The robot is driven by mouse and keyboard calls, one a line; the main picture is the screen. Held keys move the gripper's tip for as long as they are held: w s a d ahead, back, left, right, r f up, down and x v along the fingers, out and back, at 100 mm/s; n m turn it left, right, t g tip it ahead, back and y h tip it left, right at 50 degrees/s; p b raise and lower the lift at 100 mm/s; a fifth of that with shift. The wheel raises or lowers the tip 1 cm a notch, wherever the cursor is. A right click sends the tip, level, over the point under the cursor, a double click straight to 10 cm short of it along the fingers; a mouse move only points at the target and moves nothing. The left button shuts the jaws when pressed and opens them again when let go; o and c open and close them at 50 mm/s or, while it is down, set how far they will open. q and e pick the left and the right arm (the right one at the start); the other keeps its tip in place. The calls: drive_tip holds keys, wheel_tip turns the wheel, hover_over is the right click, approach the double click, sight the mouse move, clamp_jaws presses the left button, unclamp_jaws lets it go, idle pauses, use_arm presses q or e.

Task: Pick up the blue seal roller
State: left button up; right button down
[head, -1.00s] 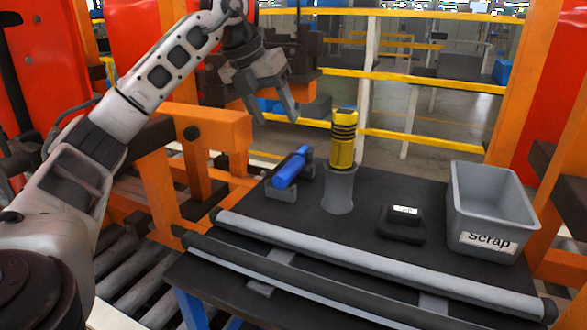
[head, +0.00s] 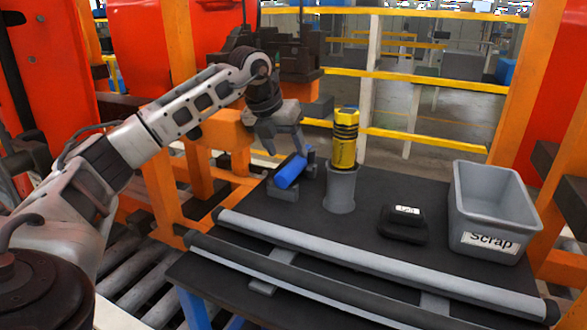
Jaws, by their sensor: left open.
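The blue seal roller (head: 290,171) lies tilted across a small grey cradle (head: 283,191) at the far left of the dark table. My left gripper (head: 285,147) is just above and behind the roller's far end, with its fingers pointing down. It is open, and I see no grip on the roller. Whether a finger touches the roller I cannot tell. The fingers hide part of the roller's far end. My right gripper is not in view.
A yellow and black tool (head: 344,138) stands in a grey holder (head: 340,190) close to the roller's right. A black labelled device (head: 403,223), a grey Scrap bin (head: 487,212) and long rails (head: 370,262) share the table (head: 370,200).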

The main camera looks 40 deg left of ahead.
sight(292, 162)
use_arm(q)
drive_tip(key=p+x, duration=0.1)
drive_tip(key=x, duration=0.4)
drive_tip(key=shift+d+f, duration=0.1)
drive_tip(key=shift+f, duration=0.05)
drive_tip(key=c, duration=1.2)
